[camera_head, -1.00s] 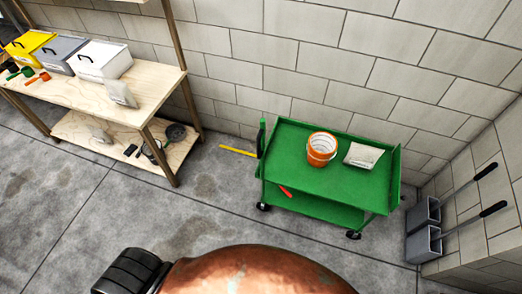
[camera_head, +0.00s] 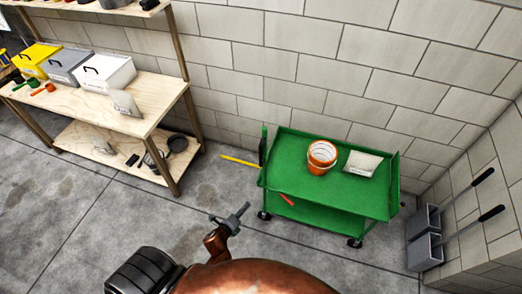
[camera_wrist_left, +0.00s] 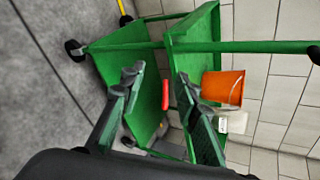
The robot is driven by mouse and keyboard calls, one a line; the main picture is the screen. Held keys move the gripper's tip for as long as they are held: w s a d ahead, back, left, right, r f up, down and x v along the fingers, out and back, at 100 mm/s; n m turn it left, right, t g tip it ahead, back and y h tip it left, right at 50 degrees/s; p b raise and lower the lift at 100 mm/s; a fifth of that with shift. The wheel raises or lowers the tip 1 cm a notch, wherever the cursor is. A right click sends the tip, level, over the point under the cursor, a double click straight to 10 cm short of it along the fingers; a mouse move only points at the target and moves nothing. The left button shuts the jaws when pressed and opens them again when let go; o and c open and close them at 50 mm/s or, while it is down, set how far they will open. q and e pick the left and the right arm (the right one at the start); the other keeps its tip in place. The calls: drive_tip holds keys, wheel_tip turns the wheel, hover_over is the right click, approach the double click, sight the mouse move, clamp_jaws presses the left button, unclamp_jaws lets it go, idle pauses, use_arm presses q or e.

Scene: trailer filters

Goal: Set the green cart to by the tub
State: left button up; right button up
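The green two-level cart (camera_head: 325,187) stands by the block wall in the head view. It also shows in the left wrist view (camera_wrist_left: 125,58), with a green bar crossing the top and a dark end at the right. My left gripper (camera_head: 232,217) is just in front of and left of the cart, apart from it in the head view. Its two fingers are spread with nothing between them that I can see held (camera_wrist_left: 158,85). My right gripper is not in view. I cannot make out a tub in these frames.
An orange bucket (camera_head: 321,157) and a white bag (camera_head: 362,164) are on the cart's top. Grey long-handled scoops (camera_head: 424,238) lean at the right wall. A wooden shelf (camera_head: 150,112) stands left. The floor at left is open.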

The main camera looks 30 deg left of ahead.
use_arm(q)
drive_tip(key=w+r+m+t, duration=0.2)
drive_tip(key=w+r+m, duration=0.15)
drive_tip(key=r, duration=0.55)
drive_tip(key=w+r+m+t, duration=0.1)
drive_tip(key=w+r+m, duration=0.25)
drive_tip(key=r, duration=0.45)
drive_tip(key=m+t, duration=0.3)
drive_tip(key=m, duration=0.3)
approach(260, 152)
drive_tip(key=w, duration=0.3)
drive_tip(key=shift+m+h, duration=0.3)
drive_tip(key=shift+m, duration=0.1)
drive_tip(key=w, duration=0.6)
drive_tip(key=shift+w+a+r+p, duration=0.2)
drive_tip(key=shift+a+r+p, duration=0.1)
drive_tip(key=shift+a+p, duration=0.1)
drive_tip(key=shift+w+f, duration=0.1)
drive_tip(key=shift+w, duration=0.6)
drive_tip(key=shift+c, duration=0.4)
clamp_jaws()
